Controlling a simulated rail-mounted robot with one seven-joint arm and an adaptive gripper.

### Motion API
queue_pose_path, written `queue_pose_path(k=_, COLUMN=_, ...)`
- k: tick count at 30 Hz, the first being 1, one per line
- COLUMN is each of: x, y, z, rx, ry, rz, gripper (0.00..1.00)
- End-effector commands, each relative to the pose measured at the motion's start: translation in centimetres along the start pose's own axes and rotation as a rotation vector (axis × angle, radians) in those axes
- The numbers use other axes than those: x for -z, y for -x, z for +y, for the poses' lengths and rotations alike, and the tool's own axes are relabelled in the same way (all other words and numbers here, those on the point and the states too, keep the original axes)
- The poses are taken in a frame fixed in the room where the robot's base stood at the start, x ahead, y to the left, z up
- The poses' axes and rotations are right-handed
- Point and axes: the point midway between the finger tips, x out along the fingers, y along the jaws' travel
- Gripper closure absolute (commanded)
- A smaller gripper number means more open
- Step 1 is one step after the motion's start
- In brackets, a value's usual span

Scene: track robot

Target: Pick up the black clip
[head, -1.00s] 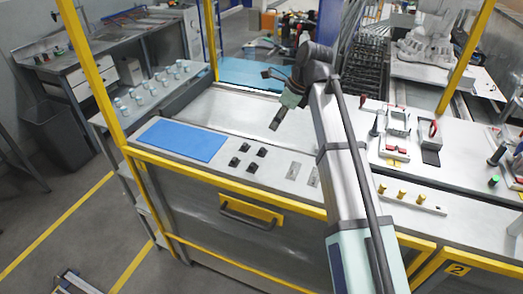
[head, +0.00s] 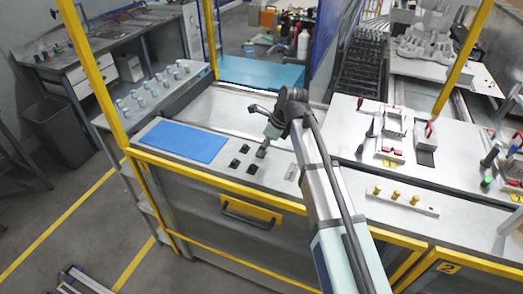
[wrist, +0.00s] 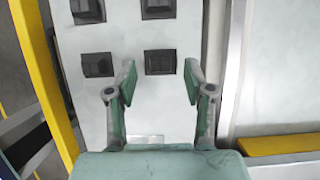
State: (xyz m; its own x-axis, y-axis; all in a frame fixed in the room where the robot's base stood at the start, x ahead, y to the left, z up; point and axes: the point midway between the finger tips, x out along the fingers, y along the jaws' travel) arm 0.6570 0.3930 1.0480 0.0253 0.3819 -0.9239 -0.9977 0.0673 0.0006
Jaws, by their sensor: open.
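Several square black clips lie on the pale worktop. In the head view, one black clip (head: 244,149) is at the back left, one (head: 234,163) at the left and one (head: 252,169) at the front. The one at the right is partly hidden by my gripper (head: 265,149). In the wrist view, a black clip (wrist: 160,62) lies between the open fingertips of my gripper (wrist: 160,76), with nothing held. Another black clip (wrist: 97,65) is left of the fingers, and two more (wrist: 87,10) show at the top edge. The height of the fingertips above the clip is hard to tell.
A blue mat (head: 180,141) lies left of the clips. A small metal plate (head: 292,172) is to their right. A strip with yellow knobs (head: 396,197) and red-handled fixtures stand further right. Yellow posts (head: 93,75) frame the bench.

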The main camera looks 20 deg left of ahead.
Motion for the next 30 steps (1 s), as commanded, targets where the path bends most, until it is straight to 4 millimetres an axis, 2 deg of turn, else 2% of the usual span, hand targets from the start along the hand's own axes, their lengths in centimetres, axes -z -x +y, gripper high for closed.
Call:
queue_pose_path(k=6, x=0.0, y=-1.6, z=0.0, rx=0.000, ry=0.001, rz=0.000, gripper=0.48)
queue_pose_path(k=13, x=0.0, y=-1.7, z=0.0, rx=0.001, ry=0.001, rz=0.000, gripper=0.48)
queue_pose_path(k=14, x=0.0, y=-1.7, z=0.0, rx=0.001, ry=0.001, rz=0.000, gripper=0.55)
queue_pose_path(k=15, x=0.0, y=-1.7, z=0.0, rx=0.001, ry=0.001, rz=0.000, gripper=0.68)
queue_pose_path(k=18, x=0.0, y=-1.7, z=0.0, rx=0.001, ry=0.000, rz=0.000, gripper=0.92)
queue_pose_path(k=30, x=0.0, y=-1.6, z=0.0, rx=0.001, ry=0.000, rz=0.000, gripper=0.92)
